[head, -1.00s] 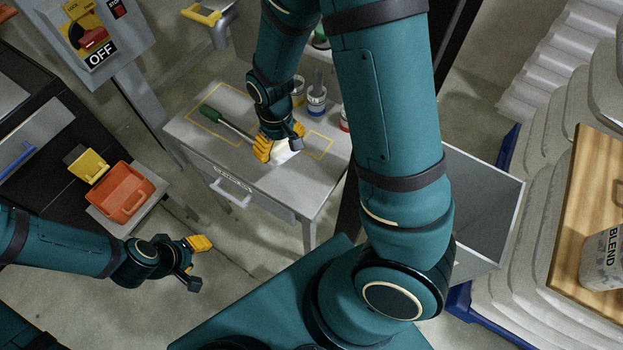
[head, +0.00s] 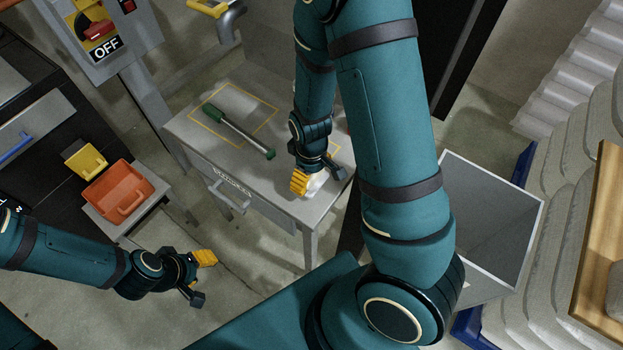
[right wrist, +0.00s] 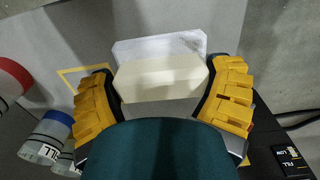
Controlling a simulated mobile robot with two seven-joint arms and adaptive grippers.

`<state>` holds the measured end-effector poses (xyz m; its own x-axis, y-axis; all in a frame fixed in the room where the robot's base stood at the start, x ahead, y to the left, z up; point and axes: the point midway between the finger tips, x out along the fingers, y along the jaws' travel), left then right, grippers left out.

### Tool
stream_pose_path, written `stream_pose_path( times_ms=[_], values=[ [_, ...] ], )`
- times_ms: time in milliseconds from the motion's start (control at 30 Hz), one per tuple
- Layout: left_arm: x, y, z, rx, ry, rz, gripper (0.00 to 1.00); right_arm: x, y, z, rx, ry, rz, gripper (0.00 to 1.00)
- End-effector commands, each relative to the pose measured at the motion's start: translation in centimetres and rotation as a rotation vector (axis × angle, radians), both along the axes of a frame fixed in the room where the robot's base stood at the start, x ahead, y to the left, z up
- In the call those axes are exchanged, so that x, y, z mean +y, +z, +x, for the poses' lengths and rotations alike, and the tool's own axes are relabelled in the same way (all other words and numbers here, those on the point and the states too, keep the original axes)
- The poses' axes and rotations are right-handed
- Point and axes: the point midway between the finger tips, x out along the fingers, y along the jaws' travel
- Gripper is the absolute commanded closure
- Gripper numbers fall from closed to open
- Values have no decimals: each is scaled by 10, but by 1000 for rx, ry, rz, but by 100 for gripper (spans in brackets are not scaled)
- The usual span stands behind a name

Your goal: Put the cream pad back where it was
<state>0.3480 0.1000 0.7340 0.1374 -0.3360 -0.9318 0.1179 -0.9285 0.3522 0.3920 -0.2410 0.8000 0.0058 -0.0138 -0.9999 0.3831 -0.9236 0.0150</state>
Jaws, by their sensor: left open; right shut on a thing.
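The cream pad (right wrist: 160,80) is between the fingers of my right gripper (right wrist: 163,100) in the right wrist view. A whitish, mottled flat patch (right wrist: 158,47) shows just beyond the pad; I cannot tell whether it is part of it. In the head view my right gripper (head: 318,184) is shut on the pad over the right front part of the grey table (head: 260,178). A small yellow outline (right wrist: 70,82) on the tabletop lies left of the gripper in the wrist view, partly hidden. My left gripper (head: 204,274) is open and empty, away from the table.
A green-handled tool (head: 238,132) lies across a larger yellow outline (head: 270,115) on the table's left. Paint-marked containers (right wrist: 45,138) stand beside the small outline. An orange bin (head: 118,192) and yellow bin (head: 85,162) are at left. A grey open bin (head: 490,210) stands right of the table.

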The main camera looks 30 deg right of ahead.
Motion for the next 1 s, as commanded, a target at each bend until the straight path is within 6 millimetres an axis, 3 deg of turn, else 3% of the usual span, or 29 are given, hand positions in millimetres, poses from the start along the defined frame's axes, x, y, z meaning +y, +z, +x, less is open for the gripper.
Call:
stream_pose_path(
  times_ms=[33,133,467,500,533,867,1000],
  values=[
    [0,-6,1,-2,1,0,53,-1,-11,-1,4,-1,-1,57],
    [0,-9,2,-4,1,0,53,0,-21,0,2,-1,-1,57],
    [0,-10,2,-5,2,1,53,0,-22,0,0,-1,0,57],
    [0,-10,2,-5,1,1,53,0,-23,0,0,-1,0,12],
    [0,-10,2,-5,2,1,53,0,-22,0,0,-1,0,2],
    [0,-7,2,-4,1,0,53,0,-19,0,0,-1,0,0],
    [0,0,1,-2,1,0,53,0,-2,1,-3,-1,0,0]
  ],
)
